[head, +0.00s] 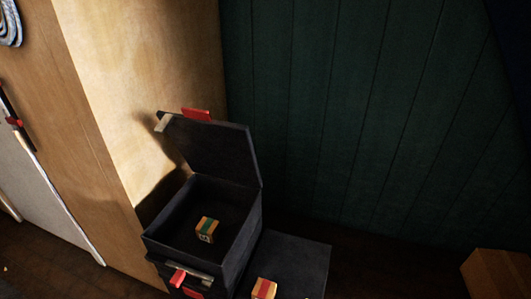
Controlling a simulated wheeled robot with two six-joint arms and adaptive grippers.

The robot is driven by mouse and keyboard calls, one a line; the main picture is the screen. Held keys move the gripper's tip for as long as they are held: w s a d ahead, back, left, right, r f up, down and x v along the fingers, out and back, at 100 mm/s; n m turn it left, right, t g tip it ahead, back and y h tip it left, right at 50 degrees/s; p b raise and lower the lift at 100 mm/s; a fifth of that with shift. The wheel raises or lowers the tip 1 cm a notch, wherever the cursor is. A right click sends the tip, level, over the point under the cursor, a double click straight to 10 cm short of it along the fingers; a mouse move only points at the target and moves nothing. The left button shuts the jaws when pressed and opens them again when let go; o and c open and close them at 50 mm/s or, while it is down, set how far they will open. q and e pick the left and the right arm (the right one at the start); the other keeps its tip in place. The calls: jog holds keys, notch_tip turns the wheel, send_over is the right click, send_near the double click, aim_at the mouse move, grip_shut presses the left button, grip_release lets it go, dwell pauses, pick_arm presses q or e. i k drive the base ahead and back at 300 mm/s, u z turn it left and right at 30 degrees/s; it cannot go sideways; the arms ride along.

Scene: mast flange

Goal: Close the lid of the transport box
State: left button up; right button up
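The transport box (202,252) is a dark, open-topped box standing low against the wooden wall. Its dark lid (212,150) stands raised at the back, tilted up, with a red tab (196,114) on its top edge and a pale piece beside the tab. A small block (207,229) with green and orange stripes sits inside the box. The front of the box has a metal strip with a red latch (178,277). Neither of my grippers is in view.
A dark flat surface (290,262) lies to the right of the box, with a red-striped block (264,289) at its front. A wooden box (497,273) stands at the lower right. Dark green panelling (350,110) is behind; floor between looks clear.

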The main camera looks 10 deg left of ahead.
aim_at(224, 150)
jog(key=k, duration=0.5)
jog(key=z, duration=0.55)
jog(key=i, duration=0.75)
jog(key=u, duration=1.8)
